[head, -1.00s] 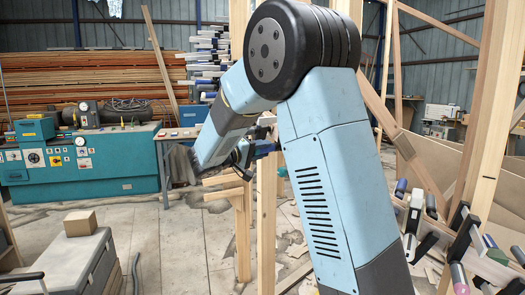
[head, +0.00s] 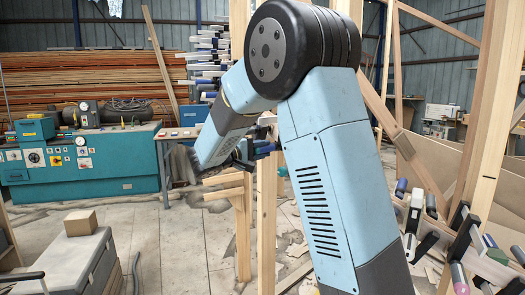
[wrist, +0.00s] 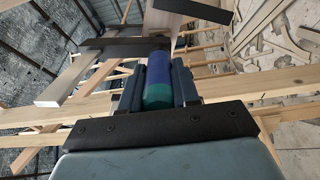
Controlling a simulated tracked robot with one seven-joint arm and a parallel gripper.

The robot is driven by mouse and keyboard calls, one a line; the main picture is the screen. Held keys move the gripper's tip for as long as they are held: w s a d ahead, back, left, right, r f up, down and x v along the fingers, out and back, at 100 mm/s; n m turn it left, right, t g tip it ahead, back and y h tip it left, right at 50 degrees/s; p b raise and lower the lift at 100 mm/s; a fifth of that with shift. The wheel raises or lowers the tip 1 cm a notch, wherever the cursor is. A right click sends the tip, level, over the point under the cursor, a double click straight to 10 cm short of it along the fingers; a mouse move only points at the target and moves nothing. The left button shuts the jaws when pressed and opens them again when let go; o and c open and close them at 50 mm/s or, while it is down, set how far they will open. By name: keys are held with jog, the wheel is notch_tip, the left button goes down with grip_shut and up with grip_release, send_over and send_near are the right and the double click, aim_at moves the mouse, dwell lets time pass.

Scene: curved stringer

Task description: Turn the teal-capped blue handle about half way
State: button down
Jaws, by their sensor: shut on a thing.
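The blue handle (wrist: 158,68) with its teal cap (wrist: 158,96) shows in the middle of the wrist view. The cap faces the wrist camera, and the blue part runs away towards a dark clamp arm (wrist: 105,45). My gripper (wrist: 158,88) is shut on the handle, with one dark finger on its left side and one on its right. In the head view my own blue arm hides most of the handle and gripper; a small blue piece (head: 265,148) shows just right of my forearm, and I cannot tell whether it is this handle.
Wooden posts (head: 266,220) stand close around my arm. More clamps (head: 465,235) sit at the right. A teal machine (head: 95,160) stands at the left, and a small box (head: 80,222) lies on a grey case. Pale beams (wrist: 250,95) cross the wrist view.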

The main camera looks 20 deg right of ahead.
jog(key=shift+w+a, duration=0.1)
jog(key=shift+a, duration=0.05)
jog(key=c, duration=1.1)
grip_release()
jog(key=shift+f, duration=0.1)
jog(key=shift+o, duration=1.4)
jog(key=v, duration=1.3)
jog(key=shift+a, duration=0.35)
